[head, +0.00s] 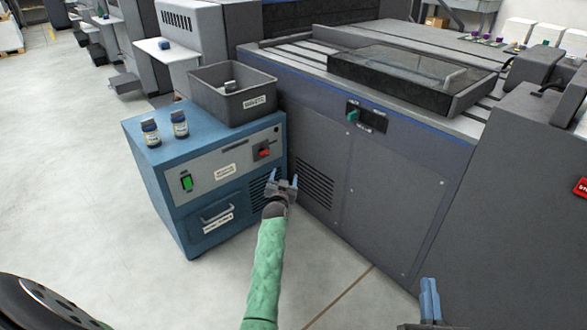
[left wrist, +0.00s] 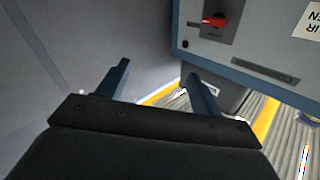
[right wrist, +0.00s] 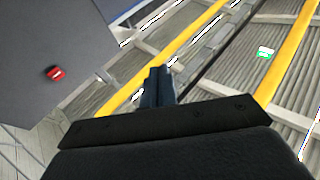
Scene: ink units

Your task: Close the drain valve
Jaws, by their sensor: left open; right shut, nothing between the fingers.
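A red handle (head: 263,152) sits on a dark plate at the right of the blue cabinet's front panel. It is probably the drain valve, but no label that I can read confirms this. It also shows in the left wrist view (left wrist: 214,20), near the top edge. My left gripper (head: 284,180) is open and empty, in front of the cabinet's right edge, below the handle and apart from it. Its fingers also show in the left wrist view (left wrist: 156,74). My right gripper (head: 430,288) is shut and empty at the lower right, also seen in the right wrist view (right wrist: 159,80).
The blue cabinet (head: 165,165) has a green switch (head: 187,182) and a drawer handle (head: 217,214). Two small bottles (head: 150,132) and a grey bin (head: 245,103) stand on top. A large grey machine (head: 390,190) with a green lever (head: 352,115) adjoins it. Floor at left is clear.

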